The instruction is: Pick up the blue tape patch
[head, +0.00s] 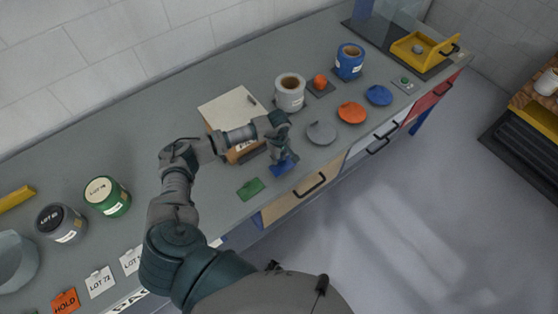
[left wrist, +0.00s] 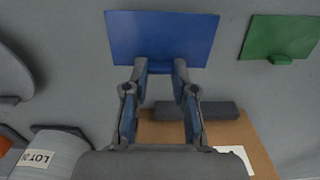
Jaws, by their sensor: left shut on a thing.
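The blue tape patch (head: 284,165) is a flat blue piece near the front edge of the bench, to the right of a green patch (head: 250,188). My left gripper (head: 280,156) points down at it, its fingers close together on the patch's near part. In the left wrist view the blue patch (left wrist: 162,36) lies across the fingertips (left wrist: 160,66), and the green patch (left wrist: 280,37) is apart from it at the right. I cannot tell whether the blue patch is clear of the bench. My right gripper is not in view.
A wooden box with a pale top (head: 231,108) stands just behind the gripper. Green (head: 107,197) and black-topped (head: 61,223) tins stand at the left.

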